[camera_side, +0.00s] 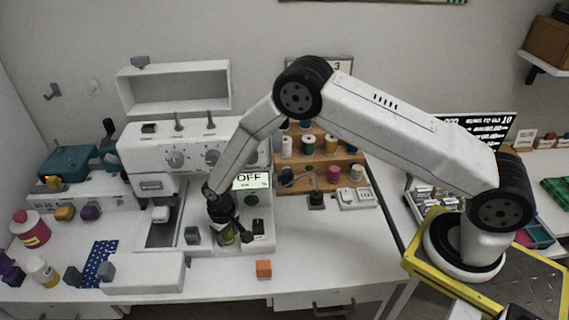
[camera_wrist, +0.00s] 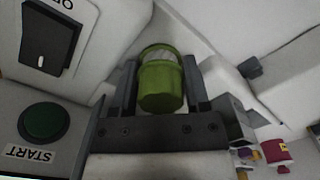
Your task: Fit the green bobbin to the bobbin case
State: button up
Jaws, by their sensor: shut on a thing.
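The green bobbin (camera_wrist: 162,85) is a green cylinder held between the two dark fingers of my gripper (camera_wrist: 160,78) in the wrist view. A pale rounded surface shows just past its far end; I cannot tell whether that is part of the bobbin. In the side view my gripper (camera_side: 232,230) points down in front of the sewing machine's right end, low over the white work surface. I cannot pick out the bobbin case for certain in either view.
The white sewing machine (camera_side: 190,150) stands behind and left of my gripper. A switch (camera_wrist: 55,45) and a green START button (camera_wrist: 44,122) are close by in the wrist view. An orange block (camera_side: 264,268) lies in front. A thread rack (camera_side: 320,185) stands behind.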

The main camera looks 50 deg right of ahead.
jog(key=o, duration=1.1)
jog(key=shift+r, duration=0.1)
jog(key=shift+a+r, duration=0.1)
jog(key=shift+r, duration=3.75)
jog(key=shift+s+d+r, duration=0.1)
jog(key=shift+d+r, duration=0.25)
jog(key=shift+r, duration=0.1)
jog(key=s+d+r+t, duration=0.1)
jog(key=s+d+r, duration=0.3)
jog(key=s+r, duration=0.1)
jog(key=s+d+r, duration=0.4)
jog(key=s+d, duration=0.1)
jog(key=s, duration=0.3)
jog(key=s+d+r+t, duration=0.1)
jog(key=s+d+r, duration=0.3)
jog(key=s+r, duration=0.1)
jog(key=shift+s+d+r+t, duration=0.15)
jog(key=shift+s+r, duration=0.05)
jog(key=shift+s, duration=0.25)
jog(key=shift+s+d+r+t, duration=0.15)
jog(key=shift+s, duration=0.25)
